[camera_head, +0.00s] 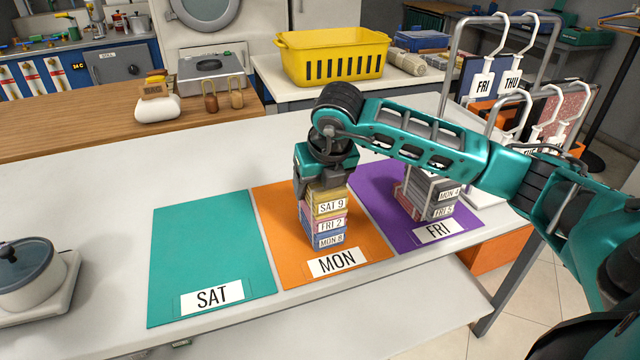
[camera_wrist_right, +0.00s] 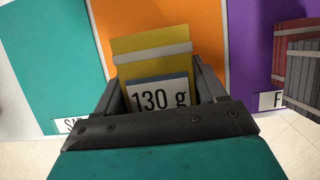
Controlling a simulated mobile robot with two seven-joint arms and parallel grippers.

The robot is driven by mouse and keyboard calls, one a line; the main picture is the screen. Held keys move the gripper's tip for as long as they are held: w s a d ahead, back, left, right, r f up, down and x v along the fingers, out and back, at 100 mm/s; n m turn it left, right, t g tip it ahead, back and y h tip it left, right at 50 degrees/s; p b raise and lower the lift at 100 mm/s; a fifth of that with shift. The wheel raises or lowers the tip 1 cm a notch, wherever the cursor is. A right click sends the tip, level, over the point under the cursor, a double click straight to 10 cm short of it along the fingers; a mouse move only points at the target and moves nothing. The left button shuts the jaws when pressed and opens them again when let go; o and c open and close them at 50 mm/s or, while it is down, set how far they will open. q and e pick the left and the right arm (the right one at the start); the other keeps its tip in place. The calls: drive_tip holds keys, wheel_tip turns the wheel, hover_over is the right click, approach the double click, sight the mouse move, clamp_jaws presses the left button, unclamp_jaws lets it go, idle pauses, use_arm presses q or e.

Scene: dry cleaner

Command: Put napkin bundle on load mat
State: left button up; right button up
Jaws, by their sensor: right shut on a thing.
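My right gripper (camera_head: 323,184) points down over the orange MON mat (camera_head: 374,247) in the head view. It is shut on the yellow bundle (camera_head: 341,194) labelled SAT 9, at the top of a stack. Below it are a pink bundle (camera_head: 319,226) labelled FRI 2 and a blue bundle (camera_head: 327,241) labelled MON 8. The right wrist view shows the yellow bundle (camera_wrist_right: 150,44) and a 130 g label between the fingers (camera_wrist_right: 163,95). I cannot tell whether the yellow bundle touches the pink one. My left gripper is out of view.
The teal SAT mat (camera_head: 208,245) is bare. The purple FRI mat (camera_head: 450,241) holds a stack of grey and red bundles (camera_head: 435,195), partly behind my arm. A pot (camera_head: 25,272) stands on a scale at left. A hanger rack (camera_head: 455,60) stands at right.

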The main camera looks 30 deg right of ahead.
drive_tip(key=shift+r+p, duration=0.4)
drive_tip(key=shift+p, duration=0.05)
wheel_tip(320, 180, up, 20)
drive_tip(key=p, duration=0.1)
drive_tip(key=shift+f+p, duration=0.15)
drive_tip(key=shift+p, duration=0.15)
